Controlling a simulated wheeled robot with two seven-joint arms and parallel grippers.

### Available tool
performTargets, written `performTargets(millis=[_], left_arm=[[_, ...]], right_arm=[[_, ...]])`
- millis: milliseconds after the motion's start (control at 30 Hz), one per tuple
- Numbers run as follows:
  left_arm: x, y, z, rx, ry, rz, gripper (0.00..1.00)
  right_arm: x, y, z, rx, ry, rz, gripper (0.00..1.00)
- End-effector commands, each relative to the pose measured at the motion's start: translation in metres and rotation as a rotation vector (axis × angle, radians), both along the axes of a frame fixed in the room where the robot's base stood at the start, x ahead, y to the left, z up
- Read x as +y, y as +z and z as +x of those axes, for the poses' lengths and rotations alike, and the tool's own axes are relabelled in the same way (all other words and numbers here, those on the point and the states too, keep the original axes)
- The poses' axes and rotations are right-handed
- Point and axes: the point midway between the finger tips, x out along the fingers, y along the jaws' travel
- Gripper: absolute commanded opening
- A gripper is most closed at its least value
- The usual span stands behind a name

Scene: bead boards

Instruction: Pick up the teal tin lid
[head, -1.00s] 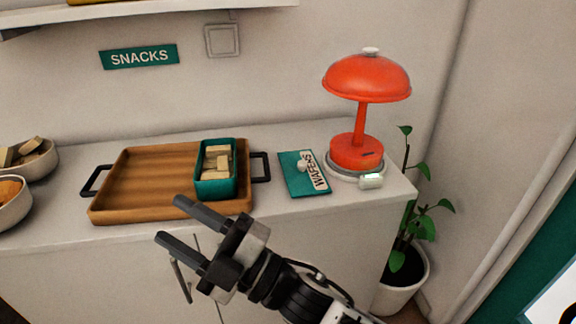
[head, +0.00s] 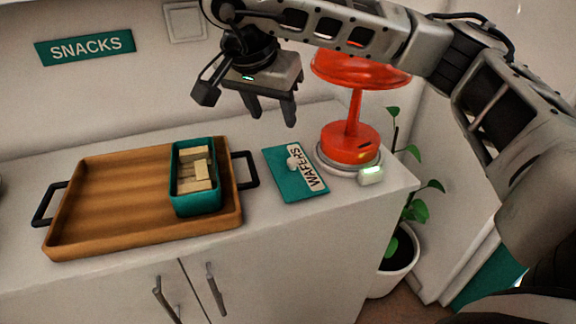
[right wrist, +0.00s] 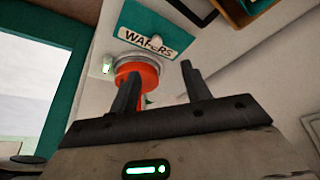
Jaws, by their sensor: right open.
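The teal tin lid (head: 291,185) lies flat on the white counter, with a pale knob and a WAFERS label. It also shows at the top of the right wrist view (right wrist: 137,17). A teal tin (head: 195,202) holding several wafers stands in the wooden tray, left of the lid. My right gripper (head: 273,119) is open and empty, fingers pointing down, above and a little behind the lid and apart from it. In the right wrist view its fingertips (right wrist: 161,70) show with nothing between them. My left gripper is not in view.
The red lamp (head: 348,143) stands on the counter just right of the lid, close to my right arm. The wooden tray (head: 100,205) with dark handles is to the left. A potted plant (head: 395,255) stands beyond the counter's right end.

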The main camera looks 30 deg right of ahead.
Motion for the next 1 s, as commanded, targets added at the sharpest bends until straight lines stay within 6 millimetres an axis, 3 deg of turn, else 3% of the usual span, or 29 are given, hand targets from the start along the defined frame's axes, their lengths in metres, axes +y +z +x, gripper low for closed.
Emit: performTargets(millis=[400,733,1000], left_arm=[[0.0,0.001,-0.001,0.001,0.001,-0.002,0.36],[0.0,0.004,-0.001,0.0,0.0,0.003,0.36],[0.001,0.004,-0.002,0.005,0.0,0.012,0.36]], right_arm=[[-0.029,-0.076,0.016,0.004,-0.003,-0.002,0.47],[-0.04,-0.102,0.019,0.004,-0.002,-0.002,0.47],[-0.056,-0.135,0.024,0.002,-0.002,0.0,0.47]])
